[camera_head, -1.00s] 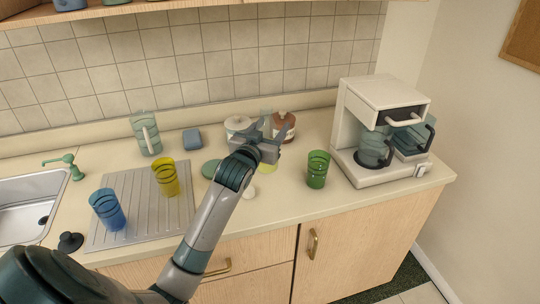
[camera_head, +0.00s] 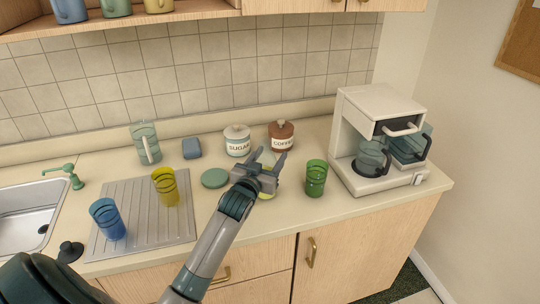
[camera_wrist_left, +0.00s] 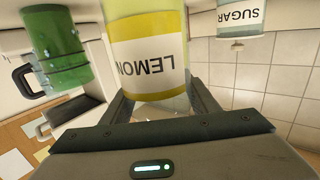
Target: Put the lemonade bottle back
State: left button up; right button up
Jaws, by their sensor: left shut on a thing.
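The lemonade bottle (camera_wrist_left: 148,45) fills the upper middle of the left wrist view, upside down there, yellow with a white label reading "LEMON". My left gripper (camera_wrist_left: 155,100) is shut on it, one finger on each side. In the head view my left gripper (camera_head: 265,163) is over the counter, in front of the sugar and coffee jars. It hides most of the bottle; a yellow part (camera_head: 268,190) shows below it. I cannot tell whether the bottle touches the counter. My right gripper is not in view.
The sugar jar (camera_head: 237,142) and coffee jar (camera_head: 281,138) stand behind. A green glass (camera_head: 316,178) and the coffee maker (camera_head: 380,140) stand to the right. A green disc (camera_head: 214,178) lies to the left, near the drainboard (camera_head: 140,230) with blue and yellow glasses.

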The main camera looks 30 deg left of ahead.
pick_arm(q)
jog(key=shift+f, duration=0.2)
jog(key=o, duration=1.2)
jog(key=shift+f, duration=0.1)
jog(key=shift+o, duration=1.4)
